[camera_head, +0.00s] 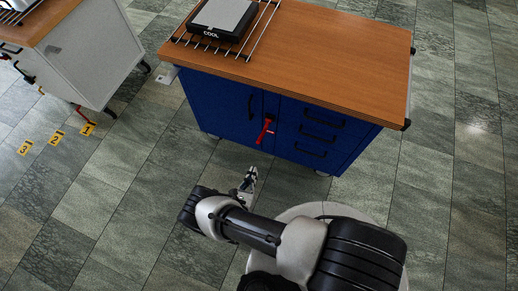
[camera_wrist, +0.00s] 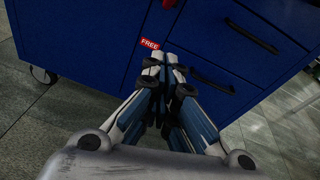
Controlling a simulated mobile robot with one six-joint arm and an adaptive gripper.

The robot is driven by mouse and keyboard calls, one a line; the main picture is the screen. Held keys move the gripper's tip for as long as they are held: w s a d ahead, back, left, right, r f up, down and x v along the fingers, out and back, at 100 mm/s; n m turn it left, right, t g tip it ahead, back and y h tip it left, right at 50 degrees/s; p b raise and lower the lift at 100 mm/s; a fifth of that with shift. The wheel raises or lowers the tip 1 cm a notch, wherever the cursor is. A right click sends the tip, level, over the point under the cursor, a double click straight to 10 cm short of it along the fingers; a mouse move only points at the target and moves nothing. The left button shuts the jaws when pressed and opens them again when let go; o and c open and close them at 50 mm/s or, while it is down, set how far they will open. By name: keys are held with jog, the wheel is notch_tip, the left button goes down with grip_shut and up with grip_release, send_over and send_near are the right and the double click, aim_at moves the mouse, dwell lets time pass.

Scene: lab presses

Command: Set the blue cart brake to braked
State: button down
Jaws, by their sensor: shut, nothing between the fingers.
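The blue cart (camera_head: 225,108) stands at the centre of the head view, with a wooden top. Its red brake lever (camera_head: 265,130) is on the front, between the door and the drawers, and slants down to the left. In the wrist view the blue cart (camera_wrist: 85,40) fills the background, and a red label reading "FREE" (camera_wrist: 149,43) shows just beyond my fingertips. A small red part shows behind the fingertips, mostly hidden. My gripper (camera_head: 252,172) is shut and empty, low in front of the cart; its fingers also show in the wrist view (camera_wrist: 162,64).
A black device (camera_head: 223,18) marked "COOL" sits on a metal rack on the cart top. A white cart (camera_head: 95,60) with a wooden top stands at the upper left. Yellow floor markers (camera_head: 56,137) numbered 1 to 3 lie beside it. Tiled floor around is clear.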

jog(key=w+d+r+b, duration=0.1)
jog(key=w+d, duration=0.1)
jog(key=w, duration=0.8)
jog(key=shift+w+d+r, duration=0.3)
jog(key=shift+w+r, duration=0.1)
jog(key=shift+r, duration=0.1)
